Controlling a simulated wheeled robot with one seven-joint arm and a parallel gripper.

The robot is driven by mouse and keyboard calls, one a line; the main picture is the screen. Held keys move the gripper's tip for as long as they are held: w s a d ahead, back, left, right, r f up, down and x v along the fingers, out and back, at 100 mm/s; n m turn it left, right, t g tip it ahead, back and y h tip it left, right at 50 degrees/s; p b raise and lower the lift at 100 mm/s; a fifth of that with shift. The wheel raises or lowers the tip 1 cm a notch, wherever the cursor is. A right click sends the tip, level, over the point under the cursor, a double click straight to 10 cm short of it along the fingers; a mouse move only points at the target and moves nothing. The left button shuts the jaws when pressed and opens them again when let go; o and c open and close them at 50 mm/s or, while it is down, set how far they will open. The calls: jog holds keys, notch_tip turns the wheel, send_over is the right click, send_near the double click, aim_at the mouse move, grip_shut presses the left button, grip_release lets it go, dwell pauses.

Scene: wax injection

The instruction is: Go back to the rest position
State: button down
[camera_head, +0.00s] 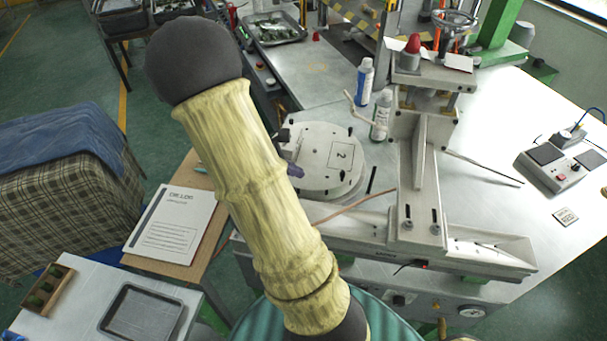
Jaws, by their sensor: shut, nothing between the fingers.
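My arm, in a pale yellow sleeve with dark joints, crosses the view from the bottom centre up to the upper left. My gripper cannot be made out; the arm hides what lies behind it. A small purple piece (294,170) shows at the sleeve's right edge, beside the round plate; I cannot tell what it belongs to. The wax injection machine (418,190) stands right of the arm. Its round white plate (338,180) carries a label with the number 2.
A spray can (365,80) and a white bottle (381,115) stand behind the plate. A control box (562,160) sits at right. Papers (170,226), an empty tray (142,312) and a wooden box (46,288) lie at left. The table's right part is largely clear.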

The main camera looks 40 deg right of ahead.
jog(key=shift+w+a+r, duration=0.1)
jog(key=shift+a, duration=0.1)
dwell(0.4)
jog(key=s+a+r+m+t+y, duration=0.1)
jog(key=a+m+t+y, duration=0.1)
jog(key=a+m, duration=0.2)
jog(key=s+a+r+m+t+y, duration=0.1)
jog(key=s+a+m+t+y, duration=0.1)
jog(key=a, duration=0.8)
jog(key=s+a+r+m+t+y, duration=0.1)
jog(key=a+m+t+y, duration=0.1)
jog(key=a+m+y, duration=0.2)
jog(key=a+m, duration=0.3)
jog(key=shift+s+r, duration=0.25)
jog(key=shift+r, duration=0.05)
jog(key=shift+d, duration=0.1)
